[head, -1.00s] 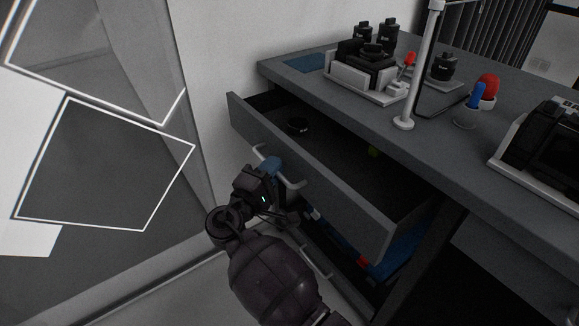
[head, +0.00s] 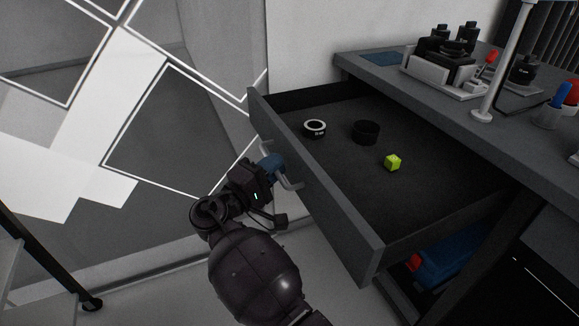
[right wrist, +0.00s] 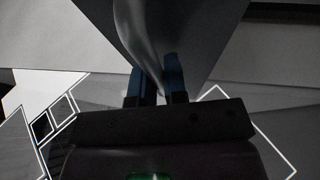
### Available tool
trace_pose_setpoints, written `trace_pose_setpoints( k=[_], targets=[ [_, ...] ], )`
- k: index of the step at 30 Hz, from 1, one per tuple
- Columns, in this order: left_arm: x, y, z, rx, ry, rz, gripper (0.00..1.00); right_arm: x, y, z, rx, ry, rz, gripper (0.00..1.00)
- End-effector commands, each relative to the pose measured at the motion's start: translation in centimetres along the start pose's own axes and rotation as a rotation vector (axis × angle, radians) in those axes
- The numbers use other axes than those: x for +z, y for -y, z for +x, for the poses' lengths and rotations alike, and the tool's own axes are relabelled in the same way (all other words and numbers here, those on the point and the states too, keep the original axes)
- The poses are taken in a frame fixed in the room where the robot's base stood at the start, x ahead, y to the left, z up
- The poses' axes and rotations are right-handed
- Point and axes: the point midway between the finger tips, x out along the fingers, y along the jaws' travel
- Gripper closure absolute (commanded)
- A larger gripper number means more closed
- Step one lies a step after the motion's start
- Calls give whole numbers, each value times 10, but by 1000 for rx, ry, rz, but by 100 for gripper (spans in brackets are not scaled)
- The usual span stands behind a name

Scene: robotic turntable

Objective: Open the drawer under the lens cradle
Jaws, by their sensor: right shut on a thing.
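The drawer (head: 330,215) under the desk top stands well open in the head view. Inside it lie a black ring with a white top (head: 315,127), a plain black ring (head: 366,131) and a yellow-green cube (head: 393,162). The lens cradle (head: 440,70) sits on the desk above, holding black lenses. My right gripper (head: 272,168) is shut on the silver drawer handle (head: 291,184) at the drawer's front. In the right wrist view its blue fingers (right wrist: 156,85) are on either side of the handle bar (right wrist: 137,35). My left gripper is not in view.
A silver post (head: 497,75) stands on the desk (head: 400,78) right of the cradle. Blue and red items (head: 558,102) stand at the right edge. A blue thing (head: 440,262) shows beneath the drawer. Open floor lies left of the drawer.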

Motion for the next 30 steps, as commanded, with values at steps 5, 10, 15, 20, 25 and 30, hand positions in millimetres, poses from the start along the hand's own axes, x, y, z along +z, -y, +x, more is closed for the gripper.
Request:
trace_pose_setpoints(
  k=[5,10,15,20,25,30],
  targets=[
    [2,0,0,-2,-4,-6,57,-8,-2,-16,-3,1,-1,100],
    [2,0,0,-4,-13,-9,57,-10,-3,-22,-2,2,-2,100],
    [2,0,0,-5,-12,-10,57,-11,-4,-23,-2,3,-2,100],
    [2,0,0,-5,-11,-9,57,-10,-4,-22,-2,3,-1,100],
    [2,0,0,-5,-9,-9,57,-10,-4,-22,-2,3,-1,78],
    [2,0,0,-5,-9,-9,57,-11,-4,-22,-1,2,-1,78]
  ],
)
